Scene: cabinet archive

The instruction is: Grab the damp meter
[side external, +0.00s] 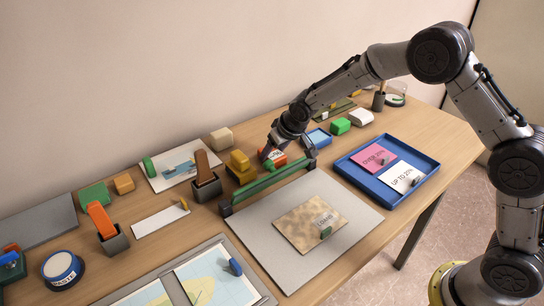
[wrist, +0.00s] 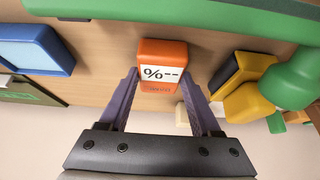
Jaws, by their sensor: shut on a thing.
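The damp meter is a small orange block with a white face reading "%--". In the wrist view the damp meter (wrist: 162,53) sits between the tips of my gripper (wrist: 161,82), one purple finger on each side. My gripper is shut on it. In the side external view the damp meter (side external: 278,155) shows as a partly hidden orange patch behind the long green bar, with my gripper (side external: 271,151) reaching down at it. I cannot tell whether it is clear of the table.
The green bar (side external: 270,184) stands close in front. A yellow-and-black object (side external: 240,165) is close on the left, a blue-framed pad (side external: 318,138) on the right. A blue tray (side external: 425,188) with cards lies at right; a grey board (side external: 259,222) lies in front.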

